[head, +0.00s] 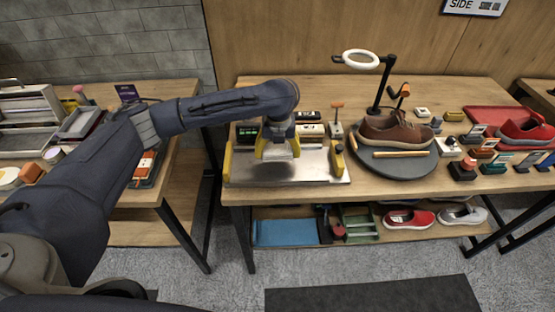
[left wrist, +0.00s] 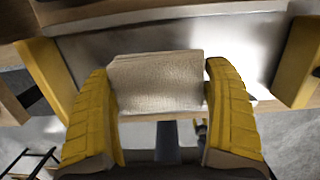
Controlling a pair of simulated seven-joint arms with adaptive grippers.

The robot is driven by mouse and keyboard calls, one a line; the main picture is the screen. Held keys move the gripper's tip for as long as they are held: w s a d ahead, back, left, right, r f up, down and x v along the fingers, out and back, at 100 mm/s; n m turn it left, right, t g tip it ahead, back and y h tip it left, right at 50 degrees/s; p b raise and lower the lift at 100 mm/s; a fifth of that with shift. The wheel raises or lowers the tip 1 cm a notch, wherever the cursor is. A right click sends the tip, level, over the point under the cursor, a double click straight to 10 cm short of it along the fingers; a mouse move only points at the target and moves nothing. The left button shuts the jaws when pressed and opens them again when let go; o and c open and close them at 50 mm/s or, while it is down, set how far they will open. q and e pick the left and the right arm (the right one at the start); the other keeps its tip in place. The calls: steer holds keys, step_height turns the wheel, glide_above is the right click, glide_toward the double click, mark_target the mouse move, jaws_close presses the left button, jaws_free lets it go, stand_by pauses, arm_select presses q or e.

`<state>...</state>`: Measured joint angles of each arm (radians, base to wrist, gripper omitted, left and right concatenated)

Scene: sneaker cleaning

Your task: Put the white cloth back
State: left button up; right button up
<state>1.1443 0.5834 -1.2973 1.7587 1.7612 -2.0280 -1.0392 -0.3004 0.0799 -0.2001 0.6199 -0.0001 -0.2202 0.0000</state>
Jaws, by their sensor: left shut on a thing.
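The white cloth (left wrist: 155,82) is a folded, textured pad between the yellow fingers of my left gripper (left wrist: 157,75). In the head view my left gripper (head: 278,149) hangs above the metal tray (head: 315,171), at the front left of the middle table, shut on the cloth (head: 274,153). The tray has yellow uprights along its sides, and they also show at both edges of the left wrist view. Whether the cloth touches the tray is hard to tell. My right gripper is in neither view.
A brown shoe (head: 395,130) stands on a round dark turntable (head: 412,164) right of the tray, under a ring lamp (head: 361,60). Small boxes and bottles stand behind the tray and at the right.

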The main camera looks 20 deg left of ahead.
mark_target(277, 164)
arm_select(q)
steer(key=shift+f, duration=2.1)
steer(key=shift+f, duration=0.1)
steer(key=o, duration=1)
steer(key=r, duration=0.4)
steer(key=s+r, duration=0.1)
steer(key=r, duration=0.7)
steer(key=shift+s+d, duration=0.3)
steer(key=shift+d, duration=0.05)
